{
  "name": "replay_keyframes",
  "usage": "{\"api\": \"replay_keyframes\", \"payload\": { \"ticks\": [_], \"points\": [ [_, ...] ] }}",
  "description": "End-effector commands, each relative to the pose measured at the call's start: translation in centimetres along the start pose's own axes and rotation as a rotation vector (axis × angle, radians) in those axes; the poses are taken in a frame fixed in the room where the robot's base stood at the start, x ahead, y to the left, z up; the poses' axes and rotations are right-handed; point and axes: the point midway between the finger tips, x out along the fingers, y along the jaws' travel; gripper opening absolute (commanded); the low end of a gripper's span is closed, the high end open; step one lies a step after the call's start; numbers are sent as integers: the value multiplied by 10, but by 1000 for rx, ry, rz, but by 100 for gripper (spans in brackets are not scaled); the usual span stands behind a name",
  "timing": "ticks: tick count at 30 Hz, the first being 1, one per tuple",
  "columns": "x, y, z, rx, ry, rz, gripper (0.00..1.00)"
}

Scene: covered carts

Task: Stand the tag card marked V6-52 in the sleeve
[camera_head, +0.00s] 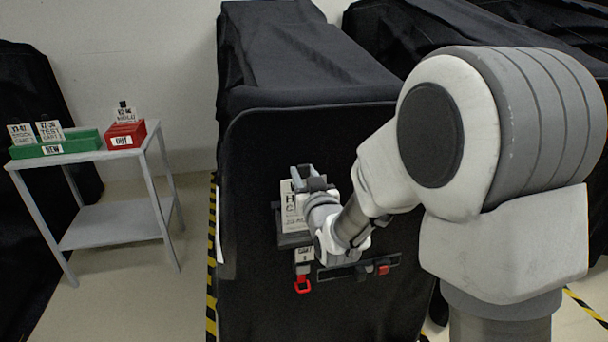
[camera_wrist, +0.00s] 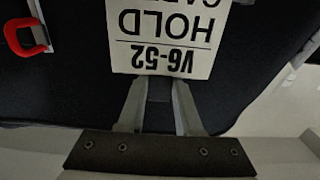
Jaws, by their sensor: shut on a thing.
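The white tag card marked V6-52 (camera_wrist: 165,38) fills the upper middle of the wrist view, upside down there, with HOLD printed on it. In the head view the card (camera_head: 290,208) is upright against the front of the black covered cart, partly hidden by my gripper (camera_head: 314,184). My gripper (camera_wrist: 157,88) is shut on the card's V6-52 edge. The sleeve looks to be the dark grey holder (camera_head: 290,241) on the cart front, at the card's lower edge. I cannot tell whether the card's lower edge is inside it or in front of it.
A small label (camera_head: 304,255) and a red hook (camera_head: 302,285) hang below the holder. A dark bar with a red piece (camera_head: 383,269) is right of them. At left, a grey table (camera_head: 100,157) bears a green tray (camera_head: 85,145) and a red tray (camera_head: 136,134) with cards.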

Motion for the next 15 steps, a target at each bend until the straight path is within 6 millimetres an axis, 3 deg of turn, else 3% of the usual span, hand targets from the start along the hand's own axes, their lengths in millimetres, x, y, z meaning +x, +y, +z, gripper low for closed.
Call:
{"api": "replay_keyframes", "payload": {
  "ticks": [15],
  "points": [
    [0, 0, 7, 0, 1, 0, 0]
  ]
}}
